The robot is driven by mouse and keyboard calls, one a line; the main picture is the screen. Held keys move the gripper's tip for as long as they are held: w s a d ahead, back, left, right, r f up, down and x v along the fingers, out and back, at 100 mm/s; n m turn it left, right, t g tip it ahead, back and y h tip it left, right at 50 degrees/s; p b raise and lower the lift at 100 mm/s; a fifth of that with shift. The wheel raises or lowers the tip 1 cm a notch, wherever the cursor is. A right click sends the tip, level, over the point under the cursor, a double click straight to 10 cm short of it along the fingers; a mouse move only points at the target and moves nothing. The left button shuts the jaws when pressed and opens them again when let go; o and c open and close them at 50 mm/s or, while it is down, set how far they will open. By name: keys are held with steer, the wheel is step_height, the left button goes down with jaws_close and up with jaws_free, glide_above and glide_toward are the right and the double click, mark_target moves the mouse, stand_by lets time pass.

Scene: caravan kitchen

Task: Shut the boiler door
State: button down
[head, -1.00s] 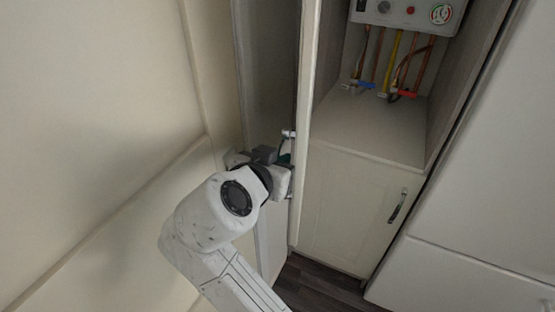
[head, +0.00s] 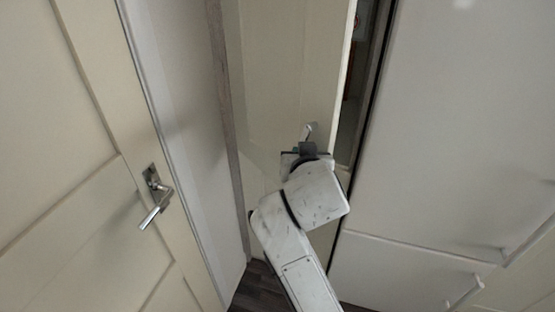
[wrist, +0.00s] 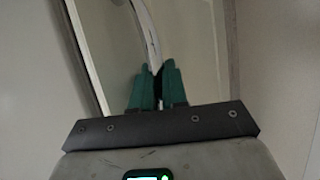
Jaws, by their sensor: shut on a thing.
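The boiler door (head: 285,70) is a tall cream panel in the middle of the head view. It stands slightly ajar, with a narrow dark gap (head: 352,100) along its right edge. Its metal handle (head: 309,130) is near that edge. My gripper (head: 306,146) is at the handle. In the wrist view, the green fingertips (wrist: 158,86) are shut on the curved pale handle (wrist: 145,32). The boiler is hidden behind the door, and my wrist hides part of the lower panel.
A cream door with a lever handle (head: 154,198) stands on the left. White cupboard fronts (head: 455,120) fill the right side, close to the boiler door's free edge. A little dark floor (head: 258,288) shows below.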

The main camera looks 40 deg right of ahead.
steer(key=w+d+p, duration=0.2)
steer(key=d, duration=1.5)
steer(key=shift+w+d+r, duration=0.2)
steer(key=shift+w+d, duration=0.2)
steer(key=c, duration=1.5)
jaws_free()
steer(key=shift+w+f, duration=0.1)
steer(key=shift+a, duration=0.15)
steer(key=b+v, duration=0.1)
steer(key=v, duration=0.9)
steer(key=shift+s+a, duration=0.2)
steer(key=shift+a, duration=0.15)
